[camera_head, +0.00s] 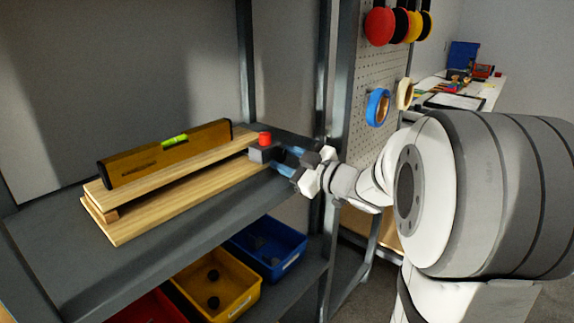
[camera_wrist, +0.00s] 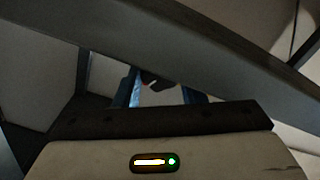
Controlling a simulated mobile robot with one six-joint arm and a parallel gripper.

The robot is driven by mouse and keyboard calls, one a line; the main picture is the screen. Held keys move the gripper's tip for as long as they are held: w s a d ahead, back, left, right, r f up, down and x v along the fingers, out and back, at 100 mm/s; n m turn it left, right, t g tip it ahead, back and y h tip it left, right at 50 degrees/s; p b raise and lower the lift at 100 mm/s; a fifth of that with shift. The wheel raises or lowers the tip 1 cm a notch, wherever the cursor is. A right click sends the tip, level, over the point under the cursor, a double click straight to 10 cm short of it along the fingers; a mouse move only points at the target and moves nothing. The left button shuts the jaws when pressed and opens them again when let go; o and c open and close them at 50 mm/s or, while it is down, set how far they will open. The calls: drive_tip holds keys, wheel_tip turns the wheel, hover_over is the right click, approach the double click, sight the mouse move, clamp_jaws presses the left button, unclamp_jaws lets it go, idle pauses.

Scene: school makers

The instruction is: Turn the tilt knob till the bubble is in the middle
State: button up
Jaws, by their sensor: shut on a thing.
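A brownish-yellow spirit level (camera_head: 140,163) lies along the upper of two wooden boards (camera_head: 190,195). Its green vial (camera_head: 174,141) shows near the middle, but the bubble is too small to place. At the boards' right end stands a grey block (camera_head: 262,154) with a red cap (camera_head: 265,138) on top. My gripper (camera_head: 282,161) reaches in from the right, its blue fingers at the block's right side. It is shut on the tilt knob, which the fingers mostly hide. In the wrist view my gripper (camera_wrist: 163,95) has a small red patch between its fingers.
The boards rest on a grey shelf (camera_head: 75,265) with metal posts. Below are a yellow bin (camera_head: 228,290), a blue bin (camera_head: 290,262) and a red bin (camera_head: 150,308). A pegboard (camera_head: 368,80) with tape rolls stands behind my arm. The shelf's front left is clear.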

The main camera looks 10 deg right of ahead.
drive_tip(key=shift+n, duration=0.3)
drive_tip(key=o, duration=1)
